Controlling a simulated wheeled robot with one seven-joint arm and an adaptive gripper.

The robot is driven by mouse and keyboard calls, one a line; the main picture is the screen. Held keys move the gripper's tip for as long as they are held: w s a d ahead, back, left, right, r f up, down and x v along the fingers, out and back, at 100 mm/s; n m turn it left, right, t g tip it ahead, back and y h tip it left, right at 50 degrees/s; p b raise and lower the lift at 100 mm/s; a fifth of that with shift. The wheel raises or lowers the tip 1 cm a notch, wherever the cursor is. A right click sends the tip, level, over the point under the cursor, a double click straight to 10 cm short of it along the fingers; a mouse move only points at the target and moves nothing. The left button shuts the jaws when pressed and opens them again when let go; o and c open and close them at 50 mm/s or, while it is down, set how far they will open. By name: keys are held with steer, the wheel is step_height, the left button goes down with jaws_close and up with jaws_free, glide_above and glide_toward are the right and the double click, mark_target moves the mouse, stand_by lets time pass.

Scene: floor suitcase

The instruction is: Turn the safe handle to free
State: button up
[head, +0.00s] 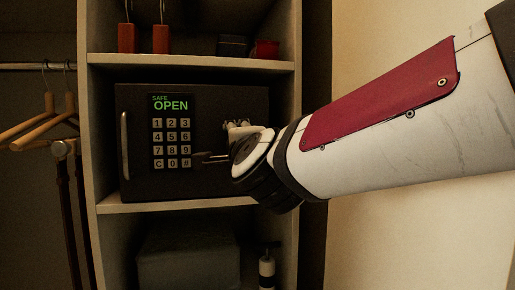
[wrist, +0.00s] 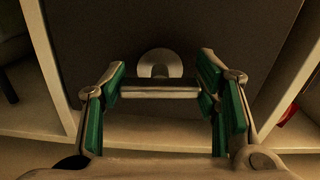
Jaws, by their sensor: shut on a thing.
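The dark safe (head: 215,100) sits on a shelf, its door closed flush as far as I can tell. Its keypad panel (head: 171,130) shows "SAFE OPEN" in green. The safe handle (wrist: 160,91) is a metal bar in front of a round silver plate in the wrist view, and the bar lies across the picture. My gripper (wrist: 162,82) has its green-padded fingers at both ends of the bar, shut on it. In the head view my gripper (head: 222,150) is in front of the door, right of the keypad, and my wrist hides most of the handle.
A vertical pull bar (head: 125,146) is on the safe's left side. Shelf boards (head: 190,60) run above and below the safe. Wooden hangers (head: 45,122) hang at the left. A grey box (head: 185,255) and a bottle (head: 266,270) stand below. A pale wall (head: 400,220) is at right.

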steer(key=o, duration=1.2)
steer(key=shift+c, duration=0.2)
steer(key=v, duration=1.2)
